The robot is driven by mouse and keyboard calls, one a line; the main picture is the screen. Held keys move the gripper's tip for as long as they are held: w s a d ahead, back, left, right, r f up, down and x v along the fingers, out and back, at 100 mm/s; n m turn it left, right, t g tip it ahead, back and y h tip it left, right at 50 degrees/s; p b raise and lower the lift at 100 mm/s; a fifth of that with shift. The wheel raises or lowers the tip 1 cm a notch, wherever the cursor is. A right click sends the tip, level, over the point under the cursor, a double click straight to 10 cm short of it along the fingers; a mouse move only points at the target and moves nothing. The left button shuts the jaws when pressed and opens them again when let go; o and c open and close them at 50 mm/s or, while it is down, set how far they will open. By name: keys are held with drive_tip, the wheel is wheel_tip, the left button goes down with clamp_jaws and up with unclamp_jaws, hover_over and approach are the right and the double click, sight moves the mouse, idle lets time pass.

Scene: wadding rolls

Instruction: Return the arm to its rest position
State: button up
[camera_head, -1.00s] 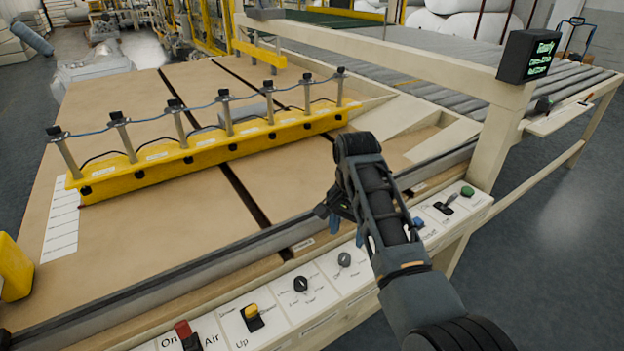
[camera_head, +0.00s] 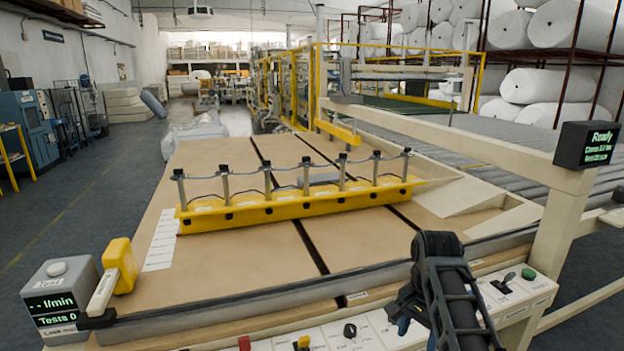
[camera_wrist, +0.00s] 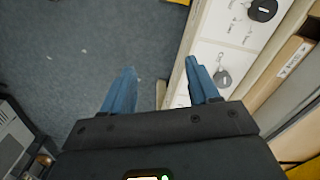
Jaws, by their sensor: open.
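My arm comes in from the bottom right of the head view and stands in front of the table's control panel (camera_head: 360,333). My gripper (camera_head: 403,322) is partly hidden behind the arm there, low beside the panel. In the wrist view my gripper (camera_wrist: 162,92) shows two blue fingers spread apart with nothing between them.
The table (camera_head: 350,240) carries a yellow bar (camera_head: 290,207) with several upright posts. A grey tester box (camera_head: 60,300) and a yellow handheld tool (camera_head: 120,266) are at the left corner. A display reading Ready (camera_head: 588,145) stands at right. Open floor (camera_head: 70,210) lies at left.

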drive_tip(key=s+d+f+n+t, duration=0.2)
drive_tip(key=s+d+f+t, duration=0.15)
drive_tip(key=s+f, duration=1)
drive_tip(key=s+f+n+t+h, duration=0.1)
drive_tip(key=s+f+n+t, duration=0.25)
drive_tip(key=s, duration=0.85)
drive_tip(key=s+a+r+n+t, duration=0.1)
drive_tip(key=s+r+t, duration=0.1)
drive_tip(key=s+r, duration=0.45)
drive_tip(key=s+a+r+n+t, duration=0.1)
drive_tip(key=s+r+n+t, duration=0.15)
drive_tip(key=s, duration=0.65)
drive_tip(key=s+r+t, duration=0.1)
drive_tip(key=s+r, duration=0.4)
drive_tip(key=r, duration=0.4)
drive_tip(key=s+a+r+n+t+y, duration=0.1)
drive_tip(key=s+r+t, duration=0.1)
drive_tip(key=s+r, duration=0.3)
wheel_tip(320, 180, up, 4)
drive_tip(key=shift+a+r+b, duration=0.1)
drive_tip(key=shift+a+b, duration=0.2)
drive_tip(key=shift+b, duration=0.05)
drive_tip(key=shift+c, duration=0.3)
